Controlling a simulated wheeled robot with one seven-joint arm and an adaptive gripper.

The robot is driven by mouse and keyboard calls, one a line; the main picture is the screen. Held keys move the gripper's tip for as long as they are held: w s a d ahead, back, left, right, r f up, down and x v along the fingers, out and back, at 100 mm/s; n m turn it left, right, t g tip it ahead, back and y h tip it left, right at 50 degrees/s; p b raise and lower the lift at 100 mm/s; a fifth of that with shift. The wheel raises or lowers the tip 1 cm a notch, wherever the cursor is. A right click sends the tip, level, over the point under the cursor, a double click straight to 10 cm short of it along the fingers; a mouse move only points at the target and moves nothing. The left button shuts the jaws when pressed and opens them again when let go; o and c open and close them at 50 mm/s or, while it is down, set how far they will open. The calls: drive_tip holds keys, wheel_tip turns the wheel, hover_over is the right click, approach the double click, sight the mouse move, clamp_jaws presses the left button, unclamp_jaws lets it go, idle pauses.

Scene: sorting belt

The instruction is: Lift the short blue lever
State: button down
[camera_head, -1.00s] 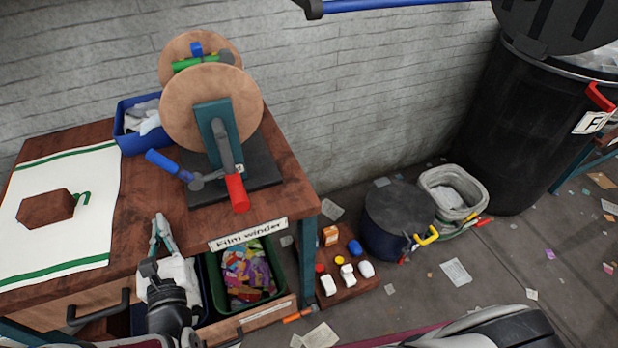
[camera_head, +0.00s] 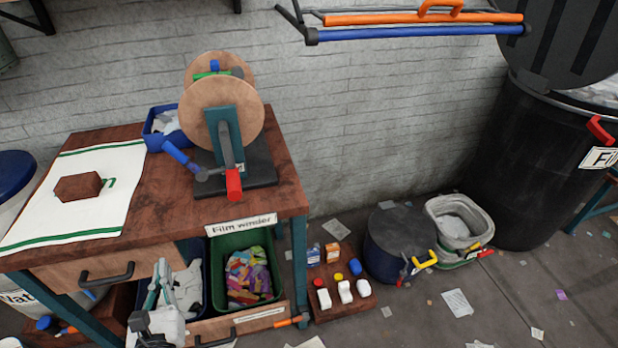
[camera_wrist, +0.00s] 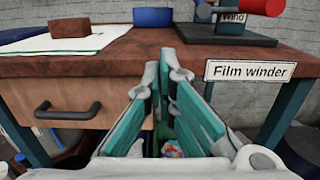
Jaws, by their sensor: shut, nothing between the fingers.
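The film winder stands on the wooden table with two round wooden discs (camera_head: 220,112) on a teal post. The short blue lever (camera_head: 178,155) sticks out low at its left side, its blue grip tilted up and to the left. A longer crank with a red grip (camera_head: 234,185) hangs down in front of the post. In the wrist view a blue piece (camera_wrist: 205,11), likely the lever's grip, shows at the top edge beside the red grip (camera_wrist: 262,7). My gripper (camera_head: 160,270) is in front of the table, below its top, apart from the lever. It is shut and empty.
The table (camera_head: 150,220) has a drawer with a black handle (camera_head: 106,274) and a "Film winder" label (camera_head: 240,224). A blue box (camera_head: 155,141) stands left of the discs. A brown block (camera_head: 78,187) lies on a white cloth. A green bin (camera_head: 228,247) stands under the table.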

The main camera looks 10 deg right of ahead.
drive_tip(key=w+d+r+m+g+h+p, duration=0.25)
drive_tip(key=w+d+r+m+h, duration=0.35)
drive_tip(key=d+r+m+h, duration=0.45)
drive_tip(key=d+r+m+g+h+p, duration=0.1)
drive_tip(key=d+r+m+g+p, duration=0.1)
drive_tip(key=d, duration=0.7)
drive_tip(key=s+d+r+m+g+h+p, duration=0.1)
drive_tip(key=d+r+m+g, duration=0.4)
drive_tip(key=d+r, duration=0.3)
drive_tip(key=shift+s+d+m+p, duration=0.2)
drive_tip(key=shift+d+m+p, duration=0.2)
drive_tip(key=shift+d, duration=0.1)
drive_tip(key=shift+h, duration=0.25)
drive_tip(key=s+d+r+m+g+y, duration=0.25)
drive_tip(key=s+d+m, duration=0.2)
drive_tip(key=d, duration=0.25)
drive_tip(key=s+d+r+m+g+y, duration=0.1)
drive_tip(key=s+d+r+m+g, duration=0.3)
drive_tip(key=d, duration=0.3)
drive_tip(key=s+d+r+m+t+y, duration=0.1)
drive_tip(key=s+r+m+y, duration=0.3)
drive_tip(key=s+m, duration=0.7)
drive_tip(key=shift+s+d+t+y, duration=0.15)
drive_tip(key=shift+s+t+y, duration=0.3)
drive_tip(key=shift+y, duration=0.8)
